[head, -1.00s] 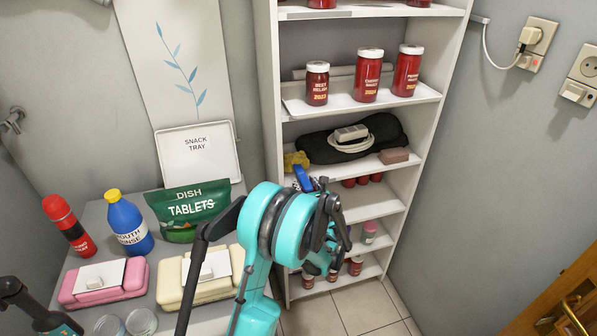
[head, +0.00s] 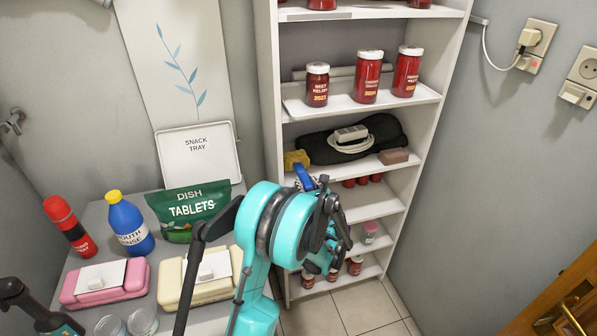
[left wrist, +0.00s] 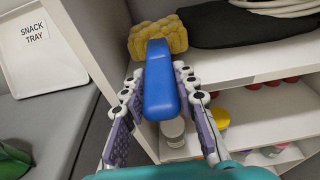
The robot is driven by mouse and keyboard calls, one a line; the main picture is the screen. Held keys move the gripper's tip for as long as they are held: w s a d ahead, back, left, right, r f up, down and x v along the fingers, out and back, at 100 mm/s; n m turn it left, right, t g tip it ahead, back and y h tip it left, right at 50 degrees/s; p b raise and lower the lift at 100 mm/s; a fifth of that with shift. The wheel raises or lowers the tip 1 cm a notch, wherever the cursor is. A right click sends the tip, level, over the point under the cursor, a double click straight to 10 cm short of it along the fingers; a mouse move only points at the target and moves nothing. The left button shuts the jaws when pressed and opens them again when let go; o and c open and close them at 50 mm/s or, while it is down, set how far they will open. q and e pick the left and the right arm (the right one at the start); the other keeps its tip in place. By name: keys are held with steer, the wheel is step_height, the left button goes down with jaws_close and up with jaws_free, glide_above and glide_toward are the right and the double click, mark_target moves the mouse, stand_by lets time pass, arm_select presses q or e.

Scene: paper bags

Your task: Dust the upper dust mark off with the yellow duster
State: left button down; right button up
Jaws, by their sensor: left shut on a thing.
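The yellow duster has a bumpy yellow head (left wrist: 158,36) and a blue handle (left wrist: 161,85). My left gripper (left wrist: 160,80) is shut on the blue handle, with a finger on each side. In the head view the yellow head (head: 296,159) is at the left end of the middle shelf, beside the shelf's left side panel. The blue handle (head: 303,178) shows just below it, partly hidden by my left wrist. Whether the head touches the shelf I cannot tell. I cannot make out a dust mark in either view. My right gripper is not in view.
On the middle shelf, a black cloth item (head: 365,135) with a white corded block (head: 351,133) lies right of the duster, with a brown block (head: 393,156) beyond. Red jars (head: 366,77) stand above. A snack tray (head: 184,176) leans left of the shelf unit.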

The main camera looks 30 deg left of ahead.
arm_select(q)
steer(key=f+b+v, duration=0.1)
steer(key=f+v, duration=0.1)
steer(key=v, duration=1.4)
steer(key=shift+s+d, duration=0.35)
steer(key=shift+s, duration=0.05)
steer(key=shift+f, duration=0.15)
steer(key=w+d+r+m+t+h+p, duration=0.15)
steer(key=d+r+p, duration=0.45)
steer(key=r+p, duration=1.05)
steer(key=w+d+r+m+t+h+p, duration=0.1)
steer(key=w+d+r+m+h+p, duration=0.35)
steer(key=r+p, duration=1.2)
steer(key=d+r+n+t+y+p, duration=0.15)
steer(key=d+r+p, duration=0.7)
steer(key=r, duration=1.45)
steer(key=w+a+f+b, duration=0.1)
steer(key=w+a+f, duration=0.1)
steer(key=w+a, duration=1.1)
steer(key=shift+w+a+f, duration=0.2)
steer(key=shift+a, duration=1.45)
